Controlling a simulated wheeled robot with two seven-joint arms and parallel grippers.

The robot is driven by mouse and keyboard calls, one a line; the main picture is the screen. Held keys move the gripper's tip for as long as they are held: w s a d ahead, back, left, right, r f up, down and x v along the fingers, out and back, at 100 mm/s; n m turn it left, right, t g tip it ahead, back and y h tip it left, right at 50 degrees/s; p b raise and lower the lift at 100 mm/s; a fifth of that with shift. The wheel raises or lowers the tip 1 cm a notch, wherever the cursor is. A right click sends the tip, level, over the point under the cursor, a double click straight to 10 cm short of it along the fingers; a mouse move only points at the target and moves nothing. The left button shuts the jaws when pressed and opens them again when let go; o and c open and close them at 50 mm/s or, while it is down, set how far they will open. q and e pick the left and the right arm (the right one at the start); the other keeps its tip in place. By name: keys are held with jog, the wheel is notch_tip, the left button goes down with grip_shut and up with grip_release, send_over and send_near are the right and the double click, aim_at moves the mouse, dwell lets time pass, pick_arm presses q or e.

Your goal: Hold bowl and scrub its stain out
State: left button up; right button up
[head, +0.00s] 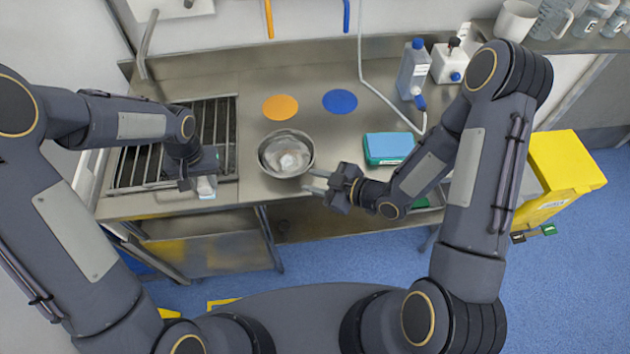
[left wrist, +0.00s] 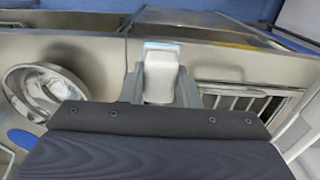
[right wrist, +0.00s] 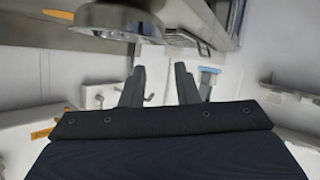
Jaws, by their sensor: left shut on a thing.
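A steel bowl (head: 286,153) stands on the metal counter, with a whitish patch inside it. It also shows at the left of the left wrist view (left wrist: 42,90) and at the top of the right wrist view (right wrist: 125,20). My left gripper (head: 203,187) is shut on a white block with a blue end (left wrist: 161,78), which looks like a scrubber. It holds it left of the bowl, near the counter's front edge. My right gripper (head: 318,182) is open and empty, just right of and in front of the bowl, its fingertips close to the rim; I cannot tell whether they touch.
A drain grate (head: 222,125) lies left of the bowl. An orange disc (head: 280,107) and a blue disc (head: 340,101) lie behind it. A teal box with a blue top (head: 388,148), a bottle (head: 412,72) and a white hose (head: 375,85) are to the right.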

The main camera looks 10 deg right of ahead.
jog(key=x, duration=1.2)
jog(key=shift+s+a, duration=0.1)
jog(key=shift+a, duration=0.1)
grip_shut()
